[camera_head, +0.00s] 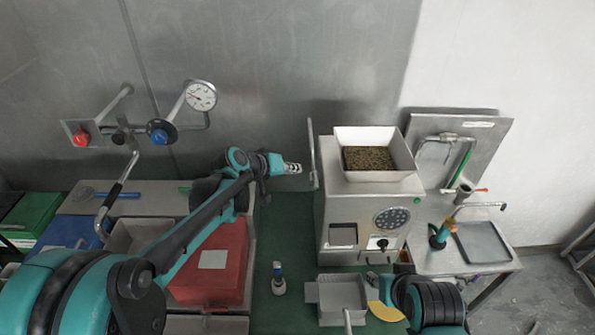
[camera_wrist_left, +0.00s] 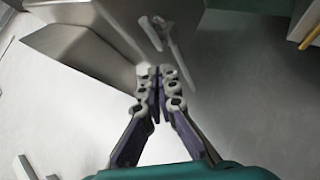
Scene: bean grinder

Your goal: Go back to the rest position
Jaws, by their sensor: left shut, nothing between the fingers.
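My left arm reaches in from the lower left in the head view. Its gripper (camera_head: 292,168) is shut and empty, in the air left of the steel grinder (camera_head: 340,225), near the grinder's upright side lever (camera_head: 312,155). In the left wrist view the fingers (camera_wrist_left: 158,78) are together with nothing between them, and blurred grey metal surfaces lie beyond. My right arm shows at the lower right. Its gripper (camera_head: 374,279) is small and partly hidden near the grinder's front, so its jaw state is unclear. A white hopper (camera_head: 402,150) full of beans sits on the grinder.
A metal tray (camera_head: 326,291) and a small bottle (camera_head: 278,280) stand on the green surface (camera_head: 265,305). A red bin (camera_head: 222,275) is under my left arm. A gauge (camera_head: 201,95) and valves are on the back wall. A steel sink table (camera_head: 440,265) stands at right.

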